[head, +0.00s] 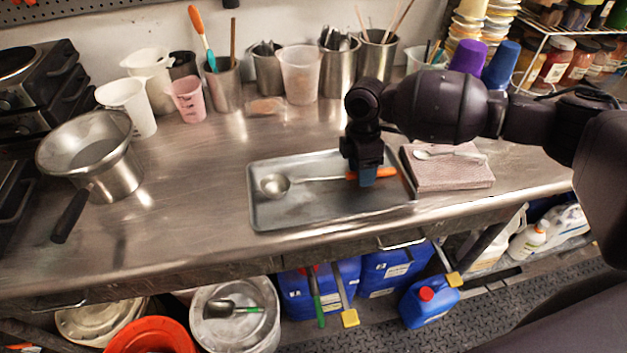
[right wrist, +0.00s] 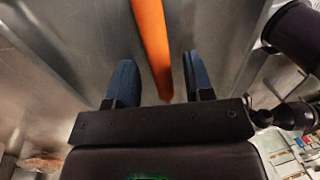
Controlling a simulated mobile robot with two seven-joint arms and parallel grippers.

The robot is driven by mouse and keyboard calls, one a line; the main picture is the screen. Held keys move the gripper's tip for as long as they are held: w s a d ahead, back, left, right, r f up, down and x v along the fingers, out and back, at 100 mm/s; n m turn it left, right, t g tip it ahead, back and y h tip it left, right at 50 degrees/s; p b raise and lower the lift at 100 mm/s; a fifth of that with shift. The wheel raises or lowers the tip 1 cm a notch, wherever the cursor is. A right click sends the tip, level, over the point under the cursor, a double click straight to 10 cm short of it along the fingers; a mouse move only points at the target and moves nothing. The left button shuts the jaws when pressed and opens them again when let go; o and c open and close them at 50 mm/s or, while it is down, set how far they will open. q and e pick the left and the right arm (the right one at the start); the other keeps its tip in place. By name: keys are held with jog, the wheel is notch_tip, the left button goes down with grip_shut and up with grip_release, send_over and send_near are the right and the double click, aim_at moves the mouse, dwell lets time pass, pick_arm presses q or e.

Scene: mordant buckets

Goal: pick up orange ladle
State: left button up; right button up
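The orange ladle (head: 385,173) lies in a grey metal tray (head: 265,217). Its round metal bowl (head: 275,185) is at the left and its orange handle points right, towards the tray's right side. My right gripper (head: 367,178) is over the handle and hides part of it. In the right wrist view the orange handle (right wrist: 152,40) runs between the two blue fingertips of my right gripper (right wrist: 160,80), with a gap on each side. The right gripper is open. My left gripper is not in view.
A folded pink cloth (head: 450,172) with a spoon (head: 440,154) lies right of the tray. A metal pot (head: 110,170) stands at left. Metal cups (head: 265,72), a clear beaker (head: 300,75) and a pink cup (head: 187,100) line the back. Counter left of the tray is clear.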

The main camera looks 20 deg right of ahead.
jog(key=shift+s+f, duration=0.1)
jog(key=shift+f, duration=0.05)
grip_shut()
